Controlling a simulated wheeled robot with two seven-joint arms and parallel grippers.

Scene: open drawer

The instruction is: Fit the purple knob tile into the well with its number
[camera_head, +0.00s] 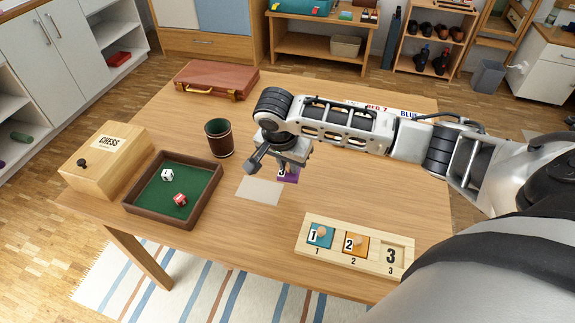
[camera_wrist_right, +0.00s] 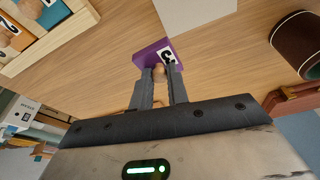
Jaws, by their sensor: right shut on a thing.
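The purple knob tile (camera_head: 289,177) bears a 3 and is partly hidden behind my right gripper (camera_head: 287,165). In the right wrist view the tile (camera_wrist_right: 152,52) shows at the fingertips of my right gripper (camera_wrist_right: 160,74), which is shut on its pale knob. I cannot tell whether the tile touches the table or hangs just above it. The wooden well board (camera_head: 302,244) lies at the front right of the table. A teal tile 1 (camera_head: 320,235) and an orange tile 2 (camera_head: 355,243) fill the other wells. My left gripper is not in view.
A pale sheet (camera_head: 258,191) lies beside the purple tile. A dice tray (camera_head: 139,208), a chess box (camera_head: 88,165) and a dark cup (camera_head: 219,139) stand to the left. A brown case (camera_head: 215,80) lies at the back. The table between tile and board is clear.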

